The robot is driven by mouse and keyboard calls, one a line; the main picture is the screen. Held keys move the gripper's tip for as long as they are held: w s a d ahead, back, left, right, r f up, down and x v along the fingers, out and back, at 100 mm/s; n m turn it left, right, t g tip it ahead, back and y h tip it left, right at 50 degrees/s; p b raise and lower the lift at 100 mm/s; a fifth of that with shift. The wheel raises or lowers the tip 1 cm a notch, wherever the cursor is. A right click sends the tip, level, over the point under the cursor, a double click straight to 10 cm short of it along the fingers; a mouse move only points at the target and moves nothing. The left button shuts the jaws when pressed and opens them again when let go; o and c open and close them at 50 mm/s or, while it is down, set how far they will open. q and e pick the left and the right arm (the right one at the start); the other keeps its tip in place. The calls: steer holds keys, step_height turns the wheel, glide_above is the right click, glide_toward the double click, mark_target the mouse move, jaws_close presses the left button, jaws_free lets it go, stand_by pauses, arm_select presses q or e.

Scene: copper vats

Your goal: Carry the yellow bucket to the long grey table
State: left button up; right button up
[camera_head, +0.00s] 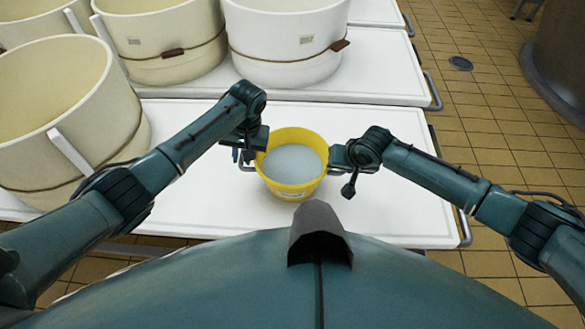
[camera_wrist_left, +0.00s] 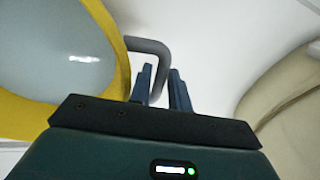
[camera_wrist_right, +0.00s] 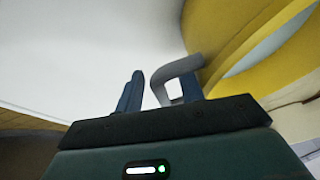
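The yellow bucket (camera_head: 291,186), filled with pale grey contents, stands upright on the white table in the head view. It has a grey handle on each side. My left gripper (camera_head: 246,155) is at its left handle (camera_wrist_left: 150,47); in the left wrist view the fingers (camera_wrist_left: 161,88) sit close on both sides of that handle. My right gripper (camera_head: 342,160) is at the right handle (camera_wrist_right: 175,72); its fingers (camera_wrist_right: 160,90) are apart around it, with a visible gap. I cannot make out a long grey table.
The white table (camera_head: 400,215) has free room around the bucket. Large cream vats (camera_head: 65,110) stand at left and behind, and a white vat (camera_head: 285,45) on the table behind. Tiled floor (camera_head: 500,140) lies open at right, with a dark round vat (camera_head: 560,60) beyond.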

arm_select(q)
steer(key=shift+a+f, duration=0.1)
steer(key=shift+f, duration=0.4)
arm_select(e)
steer(key=shift+w+a+f, duration=0.1)
steer(key=shift+w+f, duration=0.1)
steer(key=shift+f, duration=0.15)
arm_select(q)
steer(key=shift+c, duration=0.6)
arm_select(e)
steer(key=shift+c, duration=0.6)
arm_select(q)
steer(key=shift+c, duration=1.4)
arm_select(e)
steer(key=shift+c, duration=1.4)
arm_select(q)
jaws_close()
arm_select(e)
jaws_close()
arm_select(q)
steer(key=shift+r, duration=0.1)
steer(key=shift+w+r, duration=0.1)
steer(key=shift+r, duration=0.1)
arm_select(e)
steer(key=shift+r, duration=0.25)
